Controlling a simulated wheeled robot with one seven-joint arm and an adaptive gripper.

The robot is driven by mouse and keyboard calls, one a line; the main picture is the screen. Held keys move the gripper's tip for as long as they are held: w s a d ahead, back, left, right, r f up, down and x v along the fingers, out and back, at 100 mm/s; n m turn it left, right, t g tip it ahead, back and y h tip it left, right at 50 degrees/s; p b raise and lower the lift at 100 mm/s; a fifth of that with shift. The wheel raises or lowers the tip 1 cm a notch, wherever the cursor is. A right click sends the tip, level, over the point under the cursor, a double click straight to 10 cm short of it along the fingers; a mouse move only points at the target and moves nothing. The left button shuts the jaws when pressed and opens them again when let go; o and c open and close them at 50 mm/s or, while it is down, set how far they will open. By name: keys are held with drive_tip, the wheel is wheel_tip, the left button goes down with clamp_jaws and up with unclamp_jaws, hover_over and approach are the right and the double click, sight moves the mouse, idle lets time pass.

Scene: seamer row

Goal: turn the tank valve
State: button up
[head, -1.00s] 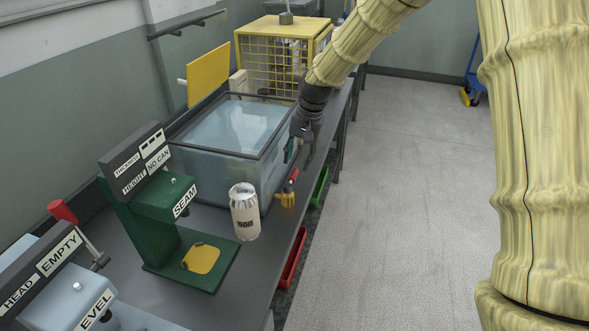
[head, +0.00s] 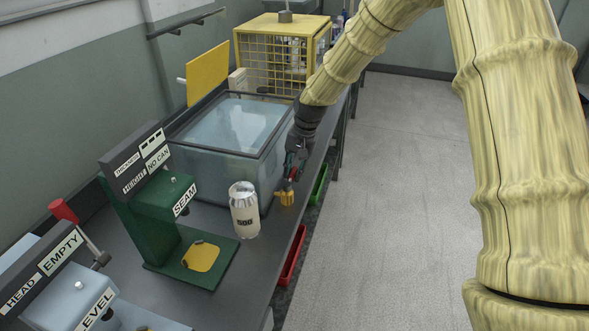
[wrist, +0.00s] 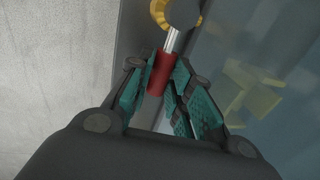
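The tank valve (head: 285,198) has a yellow body low on the front of the clear-walled water tank (head: 222,169), near the bench's front edge. Its red lever handle (wrist: 158,73) joins a bright metal stem that leads to the yellow valve body (wrist: 158,13) at the top of the wrist view. My gripper (head: 289,172) reaches down beside the tank. In the wrist view, the teal-padded fingers of my gripper (wrist: 160,72) are drawn in on both sides of the red handle and appear to touch it. In the head view the fingers largely hide the handle.
A can (head: 244,210) stands on the bench left of the valve, near the green seamer (head: 150,215). A yellow cage (head: 270,58) stands behind the tank. Red (head: 291,256) and green (head: 318,186) bins sit under the bench edge. The floor to the right is clear.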

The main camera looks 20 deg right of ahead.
clamp_jaws()
drive_tip(key=shift+s+d+r+m+p, duration=0.15)
drive_tip(key=shift+s+d+m+p, duration=0.3)
drive_tip(key=shift+m+p, duration=0.6)
drive_tip(key=shift+s+d+m+t+h+p, duration=0.25)
drive_tip(key=shift+s+m+p, duration=0.2)
drive_tip(key=shift+m, duration=0.55)
drive_tip(key=shift+s+d+m+t+h+p, duration=0.15)
drive_tip(key=shift+s+d+m+p, duration=0.25)
drive_tip(key=shift+m, duration=0.55)
drive_tip(key=shift+a, duration=0.15)
drive_tip(key=o, duration=0.7)
unclamp_jaws()
drive_tip(key=shift+c, duration=0.2)
